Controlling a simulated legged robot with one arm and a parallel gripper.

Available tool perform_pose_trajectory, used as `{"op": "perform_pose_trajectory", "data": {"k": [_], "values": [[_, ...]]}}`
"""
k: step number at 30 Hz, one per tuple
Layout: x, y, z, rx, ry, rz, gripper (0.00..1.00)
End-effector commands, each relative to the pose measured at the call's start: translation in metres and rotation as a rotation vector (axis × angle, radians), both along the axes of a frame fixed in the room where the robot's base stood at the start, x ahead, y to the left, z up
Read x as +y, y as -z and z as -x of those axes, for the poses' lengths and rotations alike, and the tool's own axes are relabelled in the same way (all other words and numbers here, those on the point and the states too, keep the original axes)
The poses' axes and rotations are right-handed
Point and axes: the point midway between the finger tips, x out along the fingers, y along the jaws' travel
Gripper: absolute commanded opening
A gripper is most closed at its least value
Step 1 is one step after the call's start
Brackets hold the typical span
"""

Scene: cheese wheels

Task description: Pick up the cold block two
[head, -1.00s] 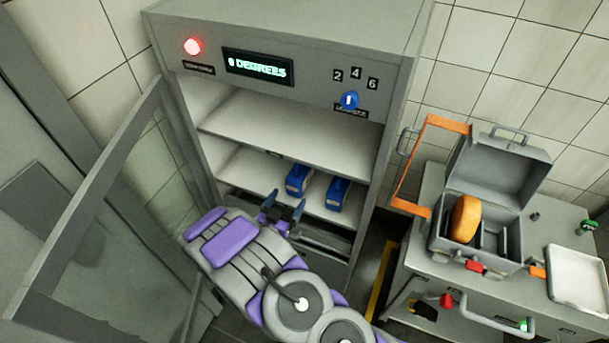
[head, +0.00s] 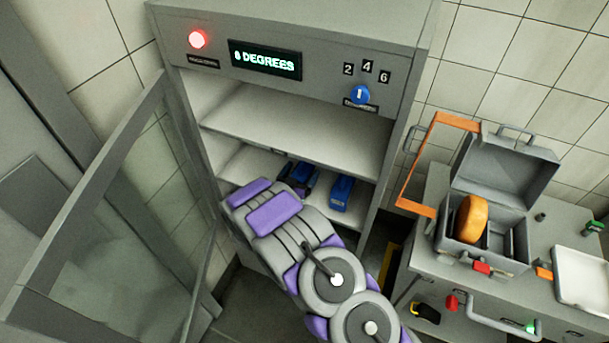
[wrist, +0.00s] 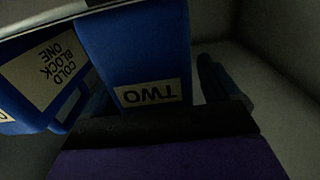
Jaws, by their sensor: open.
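Cold block two is a blue block with a pale label reading "TWO"; it fills the middle of the wrist view (wrist: 135,50) and is the left blue block (head: 301,171) on the lower shelf in the head view. My gripper (wrist: 148,95) is open, with one finger on each side of block two. I cannot tell whether the fingers touch it. In the head view my gripper (head: 297,184) is at the left block, its fingertips partly hidden by my arm. Cold block one (head: 342,192) stands just to the right; its label shows at the left of the wrist view (wrist: 45,70).
The cabinet's glass door (head: 110,200) stands open at left. A middle shelf (head: 300,130) lies above the blocks. At right, a counter holds an open grey case (head: 475,250) with an orange cheese wheel (head: 472,218) and a white tray (head: 583,275).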

Motion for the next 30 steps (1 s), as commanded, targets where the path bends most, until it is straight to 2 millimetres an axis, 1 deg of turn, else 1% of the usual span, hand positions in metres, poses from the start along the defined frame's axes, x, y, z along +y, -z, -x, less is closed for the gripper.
{"op": "perform_pose_trajectory", "data": {"k": [1,4,11,21,30], "values": [[-0.0027,0.0007,-0.0049,-0.001,0.002,0.000,0.89],[-0.0048,-0.0002,-0.0097,-0.001,-0.001,0.000,0.89],[-0.0089,-0.0017,-0.0107,-0.001,-0.001,-0.004,0.89],[-0.0041,-0.0005,-0.0106,-0.001,0.000,0.000,0.58],[-0.0053,-0.0003,-0.0107,0.000,-0.001,-0.001,0.29]]}}
